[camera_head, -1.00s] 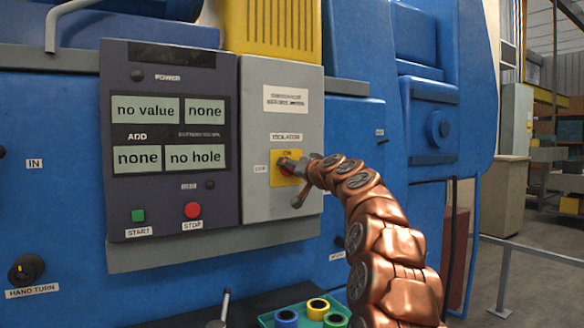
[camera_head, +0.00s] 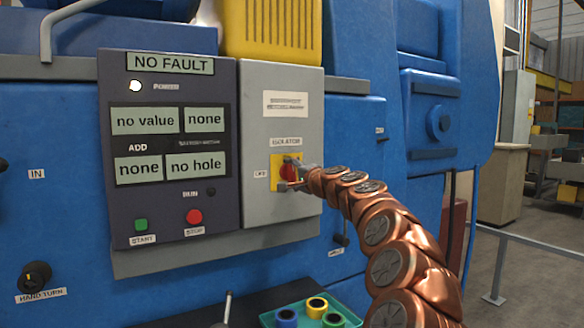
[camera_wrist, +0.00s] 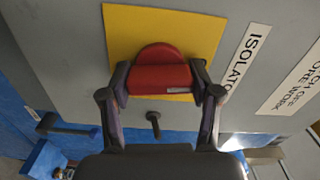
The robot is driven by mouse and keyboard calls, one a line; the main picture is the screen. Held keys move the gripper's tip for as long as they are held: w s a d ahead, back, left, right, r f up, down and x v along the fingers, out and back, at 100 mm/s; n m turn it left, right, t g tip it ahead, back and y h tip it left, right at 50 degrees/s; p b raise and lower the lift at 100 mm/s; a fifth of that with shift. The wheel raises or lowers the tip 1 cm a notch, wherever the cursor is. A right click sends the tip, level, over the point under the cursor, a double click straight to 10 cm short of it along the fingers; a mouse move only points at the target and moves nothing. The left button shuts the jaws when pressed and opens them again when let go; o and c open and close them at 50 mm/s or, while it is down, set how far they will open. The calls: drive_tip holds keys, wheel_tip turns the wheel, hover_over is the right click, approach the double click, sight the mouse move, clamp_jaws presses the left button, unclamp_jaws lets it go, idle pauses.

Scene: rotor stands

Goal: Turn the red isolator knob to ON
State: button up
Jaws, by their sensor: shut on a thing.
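The red isolator knob (camera_head: 287,172) sits on a yellow plate (camera_head: 278,160) on the grey isolator box (camera_head: 256,205), under the ISOLATOR label. In the wrist view the red knob (camera_wrist: 158,72) lies between both fingertips of my gripper (camera_wrist: 160,82), which is shut on it. The yellow plate (camera_wrist: 122,28) shows around it. In the head view my gripper (camera_head: 291,174) reaches the knob from the right and partly covers it. The OFF label is at the left of the plate; the ON label is not readable. The panel display (camera_head: 170,63) reads NO FAULT and the power lamp (camera_head: 135,86) is lit white.
The control panel has a green START button (camera_head: 141,225) and a red STOP button (camera_head: 194,217). A HAND TURN knob (camera_head: 35,276) is at lower left. A green tray (camera_head: 268,319) with coloured rings stands below. A rail is at right.

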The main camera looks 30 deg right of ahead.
drive_tip(key=shift+m+p, duration=0.5)
drive_tip(key=shift+m, duration=0.3)
drive_tip(key=o, duration=1.2)
drive_tip(key=shift+c, duration=0.2)
drive_tip(key=shift+s+r, duration=0.1)
drive_tip(key=shift+s, duration=0.75)
drive_tip(key=s, duration=1)
drive_tip(key=shift+s, duration=0.15)
drive_tip(key=shift+a, duration=0.1)
